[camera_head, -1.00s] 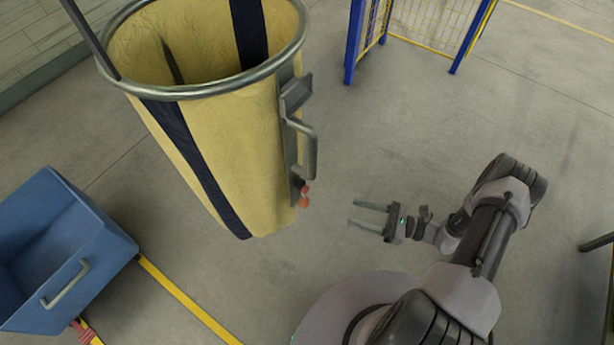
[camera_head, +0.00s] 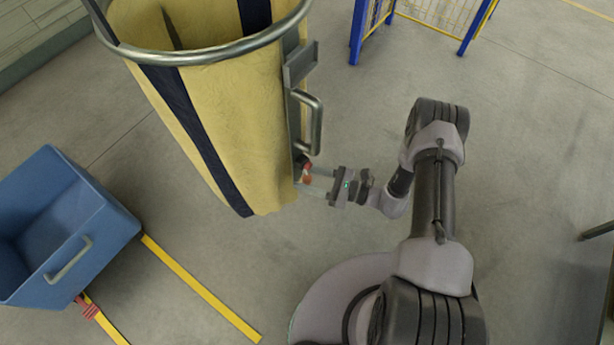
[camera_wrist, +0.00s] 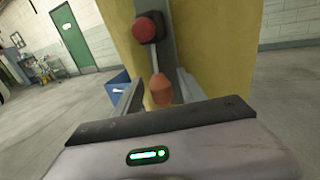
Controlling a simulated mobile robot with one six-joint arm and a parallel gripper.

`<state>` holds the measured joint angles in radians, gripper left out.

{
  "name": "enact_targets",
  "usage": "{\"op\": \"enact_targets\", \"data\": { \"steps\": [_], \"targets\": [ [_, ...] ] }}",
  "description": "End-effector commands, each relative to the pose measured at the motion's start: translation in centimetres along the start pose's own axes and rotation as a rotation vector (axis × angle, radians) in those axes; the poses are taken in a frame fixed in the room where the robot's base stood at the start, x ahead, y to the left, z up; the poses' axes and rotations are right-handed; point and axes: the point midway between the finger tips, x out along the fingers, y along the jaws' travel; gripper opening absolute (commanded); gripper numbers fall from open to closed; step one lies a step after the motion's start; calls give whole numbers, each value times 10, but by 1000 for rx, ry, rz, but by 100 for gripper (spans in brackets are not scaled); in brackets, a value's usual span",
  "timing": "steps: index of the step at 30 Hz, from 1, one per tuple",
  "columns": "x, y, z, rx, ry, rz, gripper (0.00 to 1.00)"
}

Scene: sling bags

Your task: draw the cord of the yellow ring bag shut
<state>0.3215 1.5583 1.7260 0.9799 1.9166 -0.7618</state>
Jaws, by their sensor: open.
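The yellow ring bag (camera_head: 233,130) with dark stripes hangs from a metal ring (camera_head: 215,55) at the upper left of the head view. On its right side is a metal plate with a handle (camera_head: 316,122). Low on that side, a red knob (camera_wrist: 147,28) and an orange cord toggle (camera_wrist: 161,90) on a short cord show in the wrist view. My gripper (camera_head: 315,184) is at the toggle's level, beside the bag's lower right edge. Its fingers are open, one on each side of the toggle in the wrist view. Whether they touch it, I cannot tell.
A blue bin (camera_head: 62,230) stands at the left, with a yellow floor line (camera_head: 200,288) near it. A blue and yellow mesh fence (camera_head: 425,25) stands at the back. The grey floor to the right of my arm is mostly clear.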

Motion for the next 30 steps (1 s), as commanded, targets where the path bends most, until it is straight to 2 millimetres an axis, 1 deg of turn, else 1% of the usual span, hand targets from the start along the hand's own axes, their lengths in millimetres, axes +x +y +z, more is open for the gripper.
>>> {"op": "enact_targets", "data": {
  "steps": [1,5,6,7,8,30],
  "targets": [
    [0,0,0,0,0,0,42],
    [0,0,0,0,0,0,16],
    [0,0,0,0,0,0,9],
    [0,0,0,0,0,0,3],
    [0,0,0,0,0,0,0],
    [0,0,0,1,0,1,0]
  ]
}}
